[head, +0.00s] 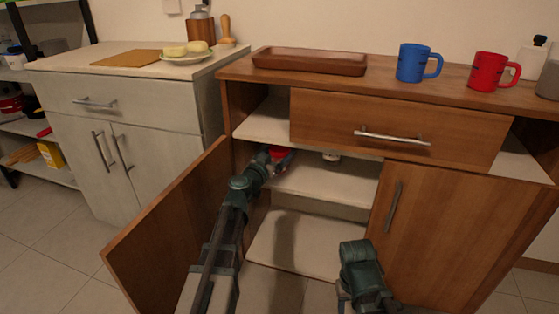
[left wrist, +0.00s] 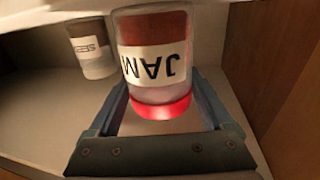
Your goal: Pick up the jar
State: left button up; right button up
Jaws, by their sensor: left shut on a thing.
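The jar (left wrist: 155,75) has a red lid, dark red contents and a white label reading JAM, which shows upside down in the left wrist view. Its red lid (head: 278,152) shows in the head view, inside the open cabinet on the upper shelf's left side. My left gripper (head: 279,161) reaches into the cabinet and is shut on the jar, with a finger on each side of it in the left wrist view. Whether the jar touches the shelf is unclear. My right arm shows low in the head view; its fingers cannot be made out.
A second labelled jar (left wrist: 92,45) stands on the shelf (head: 325,182), just under the drawer (head: 400,130). The open cabinet door (head: 170,240) stands left of my left arm. The right door (head: 440,235) is shut. A blue mug (head: 411,63) and red mug (head: 487,72) stand on top.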

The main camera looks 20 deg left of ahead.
pick_arm(q)
jog(key=shift+c, duration=0.5)
jog(key=shift+r, duration=0.2)
